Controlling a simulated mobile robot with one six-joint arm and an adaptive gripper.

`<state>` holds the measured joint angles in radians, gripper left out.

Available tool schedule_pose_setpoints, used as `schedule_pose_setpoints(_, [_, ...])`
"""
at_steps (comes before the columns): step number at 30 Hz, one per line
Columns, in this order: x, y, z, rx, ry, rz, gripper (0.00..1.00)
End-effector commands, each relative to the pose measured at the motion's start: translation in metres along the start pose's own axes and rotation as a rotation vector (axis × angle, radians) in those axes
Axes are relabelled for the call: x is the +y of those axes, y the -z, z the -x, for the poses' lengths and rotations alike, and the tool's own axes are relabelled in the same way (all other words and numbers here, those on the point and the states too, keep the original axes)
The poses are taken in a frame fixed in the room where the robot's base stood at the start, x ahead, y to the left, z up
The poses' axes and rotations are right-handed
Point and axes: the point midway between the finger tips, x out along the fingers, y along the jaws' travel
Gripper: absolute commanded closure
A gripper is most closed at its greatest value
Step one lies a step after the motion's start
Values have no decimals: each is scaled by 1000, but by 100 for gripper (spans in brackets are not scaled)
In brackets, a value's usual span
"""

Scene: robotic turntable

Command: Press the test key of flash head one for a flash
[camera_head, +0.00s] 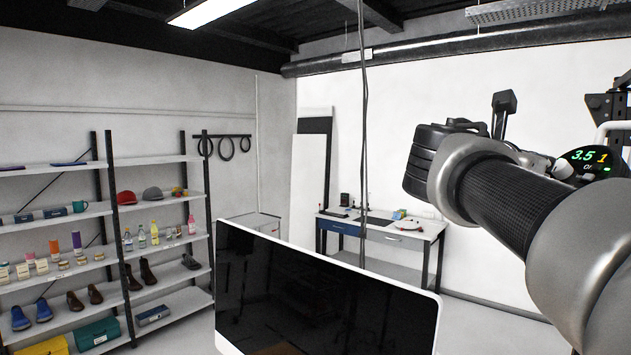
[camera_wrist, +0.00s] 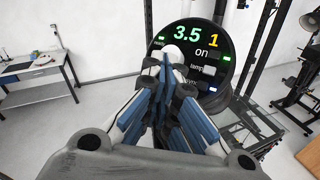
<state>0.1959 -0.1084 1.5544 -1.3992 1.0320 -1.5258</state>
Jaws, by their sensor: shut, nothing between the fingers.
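The flash head's round black rear panel (camera_wrist: 222,48) faces me in the wrist view, reading green "3.5" and yellow "1", with "on" and "lamp" labels below. A light key (camera_wrist: 208,70) sits beside "lamp"; small green and blue lights glow nearby. My gripper (camera_wrist: 167,63) is shut and empty, its blue-grey fingers in front of the panel's left part. They hide some of the panel, and I cannot tell whether they touch it. A pale round part shows behind the fingertips. In the head view the panel (camera_head: 592,159) shows at right, partly hidden by my arm.
A white-backed monitor with a dark screen (camera_head: 320,290) stands at front centre of the head view. Shelves of goods (camera_head: 160,160) line the left wall. A worktable (camera_head: 375,229) stands at the back. Dark stand posts (camera_wrist: 262,45) rise beside the panel.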

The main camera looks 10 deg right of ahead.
Motion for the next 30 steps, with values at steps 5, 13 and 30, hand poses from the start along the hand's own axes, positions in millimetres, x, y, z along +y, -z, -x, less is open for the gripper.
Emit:
schedule_pose_setpoints(5, [0,0,0,0,0,0,100])
schedule_pose_setpoints(13, [0,0,0,0,0,0,100])
schedule_pose_setpoints(30, [-4,4,-6,0,0,0,100])
